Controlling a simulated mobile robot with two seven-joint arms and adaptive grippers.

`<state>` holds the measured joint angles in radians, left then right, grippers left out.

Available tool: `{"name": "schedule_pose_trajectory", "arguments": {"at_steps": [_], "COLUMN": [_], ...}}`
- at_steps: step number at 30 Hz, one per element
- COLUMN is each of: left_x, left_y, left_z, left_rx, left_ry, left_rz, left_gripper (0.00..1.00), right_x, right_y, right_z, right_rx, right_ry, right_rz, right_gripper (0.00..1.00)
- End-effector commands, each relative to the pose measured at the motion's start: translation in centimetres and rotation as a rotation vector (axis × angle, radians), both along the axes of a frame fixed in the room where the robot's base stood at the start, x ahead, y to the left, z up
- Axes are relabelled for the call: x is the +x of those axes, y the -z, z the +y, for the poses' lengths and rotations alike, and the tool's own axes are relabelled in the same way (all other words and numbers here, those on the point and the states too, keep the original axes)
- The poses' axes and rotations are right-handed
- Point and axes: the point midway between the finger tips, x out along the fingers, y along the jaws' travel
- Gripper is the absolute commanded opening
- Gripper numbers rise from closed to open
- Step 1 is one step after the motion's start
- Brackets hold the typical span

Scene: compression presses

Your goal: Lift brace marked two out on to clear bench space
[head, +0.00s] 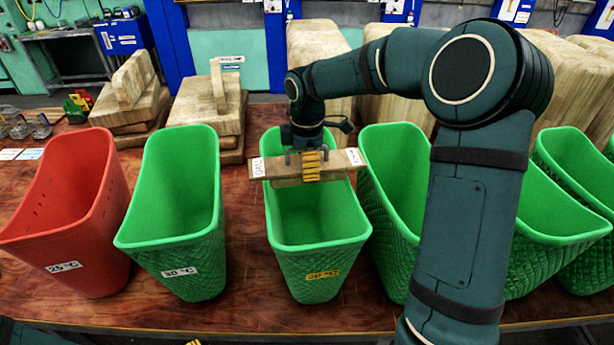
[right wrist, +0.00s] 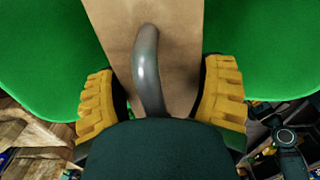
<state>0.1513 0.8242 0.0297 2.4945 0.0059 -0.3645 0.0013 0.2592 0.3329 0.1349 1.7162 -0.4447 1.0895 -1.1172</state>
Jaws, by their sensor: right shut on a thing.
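The brace marked TWO is a flat wooden bar (head: 285,180) with white labels at both ends. In the head view it lies crosswise at the top of the middle green bin (head: 318,239), spanning about its width. I cannot tell whether it touches the rim. My right gripper (head: 311,167) is above it, shut on its grey curved handle (right wrist: 147,70), which shows between the yellow finger pads in the right wrist view. Of my left gripper, only a small yellow sliver (head: 193,342) shows at the head view's bottom edge.
A red bin (head: 75,215) and another green bin (head: 180,215) stand to the left; more green bins stand to the right. Wooden blocks (head: 130,105) are stacked behind. Reddish wooden bench (head: 240,305) shows bare in front of the bins.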

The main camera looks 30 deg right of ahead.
Motion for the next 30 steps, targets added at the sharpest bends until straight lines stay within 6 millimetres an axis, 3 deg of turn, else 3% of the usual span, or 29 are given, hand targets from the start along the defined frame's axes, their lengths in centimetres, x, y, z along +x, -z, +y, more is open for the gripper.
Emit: {"name": "schedule_pose_trajectory", "arguments": {"at_steps": [3, 8, 30], "left_x": [0.0, 0.0, 0.1], "left_y": [-0.2, -0.2, 3.1], "left_z": [0.0, 0.0, -0.1], "left_rx": [0.000, -0.001, 0.006], "left_ry": [0.000, 0.000, -0.001], "left_rz": [0.000, 0.000, 0.001], "left_gripper": [1.00, 1.00, 1.00], "right_x": [0.1, 0.1, 0.0], "right_y": [-2.3, -4.0, -5.2], "right_z": [0.0, 0.1, 0.0], "right_rx": [0.000, 0.001, 0.001], "right_ry": [0.000, -0.001, 0.001], "right_rz": [-0.004, -0.003, -0.001], "right_gripper": [0.29, 0.29, 0.29]}}
